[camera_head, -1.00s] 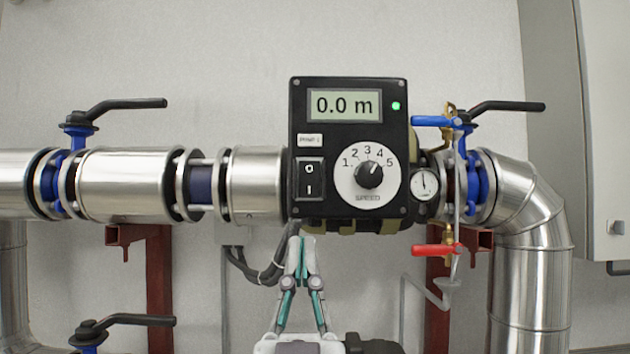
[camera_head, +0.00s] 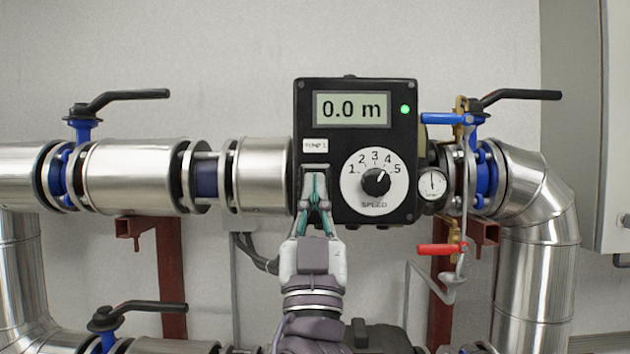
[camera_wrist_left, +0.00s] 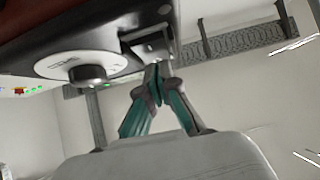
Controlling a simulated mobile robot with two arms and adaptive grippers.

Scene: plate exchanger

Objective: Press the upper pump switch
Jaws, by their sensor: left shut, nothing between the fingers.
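The upper pump is a black control box (camera_head: 345,235) with a display reading 0.0 m (camera_head: 352,109) and a lit green lamp. Its rocker switch sits under the PUMP 1 label (camera_head: 315,145), and my left gripper covers nearly all of it in the head view. My left gripper (camera_head: 315,176) is shut and empty, with its fingertips pointing up at the switch area. In the left wrist view the shut fingertips (camera_wrist_left: 157,66) are at the recessed switch frame (camera_wrist_left: 150,44); I cannot tell whether they touch the rocker. My right gripper is not in view.
The speed dial (camera_head: 375,182) is just right of the fingers, with its pointer between 4 and 5. A pressure gauge (camera_head: 432,185), a blue lever (camera_head: 446,119) and a red lever (camera_head: 441,249) are further right. Steel pipe (camera_head: 130,180) runs left.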

